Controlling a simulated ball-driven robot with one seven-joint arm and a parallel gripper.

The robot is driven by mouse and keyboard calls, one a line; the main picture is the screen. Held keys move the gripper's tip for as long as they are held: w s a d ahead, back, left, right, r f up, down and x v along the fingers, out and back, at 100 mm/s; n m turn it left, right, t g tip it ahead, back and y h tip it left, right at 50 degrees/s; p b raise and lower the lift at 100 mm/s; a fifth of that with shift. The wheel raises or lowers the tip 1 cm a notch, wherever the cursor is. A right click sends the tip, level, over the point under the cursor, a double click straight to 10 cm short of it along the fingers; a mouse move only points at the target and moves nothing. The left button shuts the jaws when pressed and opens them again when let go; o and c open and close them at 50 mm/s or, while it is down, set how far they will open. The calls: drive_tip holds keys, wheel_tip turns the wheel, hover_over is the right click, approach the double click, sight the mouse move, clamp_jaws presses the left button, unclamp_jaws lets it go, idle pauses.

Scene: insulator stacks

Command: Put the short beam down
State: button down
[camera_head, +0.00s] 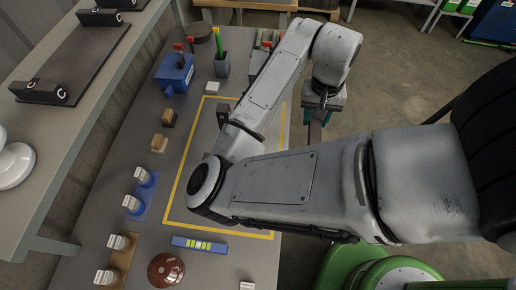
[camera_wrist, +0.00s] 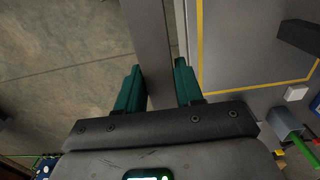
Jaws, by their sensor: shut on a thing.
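My gripper (camera_head: 318,115) hangs over the floor just right of the table's edge in the head view. In the wrist view its two teal fingers (camera_wrist: 159,88) are shut on a grey beam (camera_wrist: 150,45), which runs from between them to the top of the picture. Its far end is cut off there. In the head view my gripper and arm hide most of the beam. The grey table (camera_head: 110,190) bears a yellow outlined area (camera_head: 225,231), partly covered by my arm. In the wrist view the table's edge and yellow line (camera_wrist: 200,50) lie right of the beam.
A dark block (camera_wrist: 302,36) stands inside the yellow outline. A blue vise (camera_head: 174,73), a cup with a green pen (camera_head: 222,66), several small insulator pieces and a brown dome (camera_head: 166,269) line the table. A shelf (camera_head: 75,125) overhangs the left side. Green rounded equipment is at bottom right.

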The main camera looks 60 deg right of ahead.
drive_tip(key=w+a+f, duration=0.3)
drive_tip(key=w+a, duration=0.2)
drive_tip(key=w, duration=0.1)
drive_tip(key=p, duration=0.1)
hover_over(266, 153)
drive_tip(key=s, duration=0.2)
drive_tip(key=f, duration=0.5)
drive_tip(key=shift+w+a, duration=0.2)
drive_tip(key=shift+w+a+f, duration=0.3)
drive_tip(key=shift+f, duration=0.15)
drive_tip(key=shift+w+a+f, duration=0.1)
drive_tip(key=shift+w+f, duration=0.05)
drive_tip(key=shift+f, duration=1.6)
drive_tip(key=shift+f, duration=0.25)
drive_tip(key=c, duration=0.8)
unclamp_jaws()
drive_tip(key=shift+o, duration=0.4)
drive_tip(key=shift+w+a, duration=0.1)
